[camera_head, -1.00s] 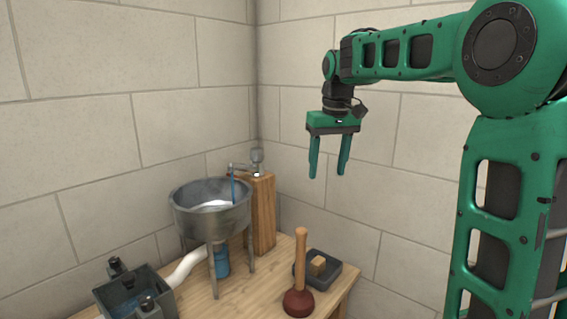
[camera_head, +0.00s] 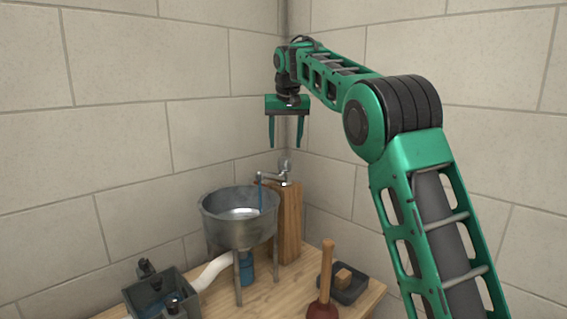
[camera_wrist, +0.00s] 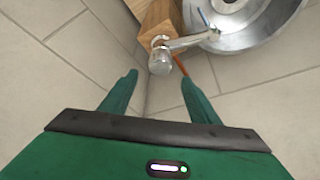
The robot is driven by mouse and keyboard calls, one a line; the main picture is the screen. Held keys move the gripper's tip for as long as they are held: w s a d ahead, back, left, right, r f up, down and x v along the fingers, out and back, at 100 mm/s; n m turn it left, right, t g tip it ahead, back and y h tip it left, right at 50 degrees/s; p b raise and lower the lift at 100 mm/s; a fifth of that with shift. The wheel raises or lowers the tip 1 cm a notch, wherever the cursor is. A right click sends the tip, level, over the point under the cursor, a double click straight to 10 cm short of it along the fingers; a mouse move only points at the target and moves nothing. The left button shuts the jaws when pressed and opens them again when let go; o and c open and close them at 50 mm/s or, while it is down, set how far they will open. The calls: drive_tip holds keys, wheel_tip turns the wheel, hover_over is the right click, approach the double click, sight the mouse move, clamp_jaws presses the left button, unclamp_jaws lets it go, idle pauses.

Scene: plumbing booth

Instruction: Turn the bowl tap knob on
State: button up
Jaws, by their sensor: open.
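The bowl tap (camera_head: 273,177) is grey metal and stands on a wooden post (camera_head: 290,222). Its spout reaches left over the metal bowl (camera_head: 240,226). The tap knob (camera_head: 284,165) is a small grey upright piece on top of the tap. In the wrist view the round knob (camera_wrist: 160,60) shows between and just beyond my fingertips. My gripper (camera_head: 286,146) is open, empty and pointing down, with its fingertips a little above the knob. A thin blue streak hangs under the spout; I cannot tell whether it is water.
A plunger (camera_head: 325,290) and a dark tray (camera_head: 349,289) with a wooden block stand at the right of the wooden table (camera_head: 262,294). A dark open box (camera_head: 160,292) is at the left. Block walls meet in a corner close behind the tap.

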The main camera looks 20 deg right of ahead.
sight(285, 157)
drive_tip(key=x, duration=0.8)
drive_tip(key=shift+c, duration=0.7)
drive_tip(key=c, duration=0.9)
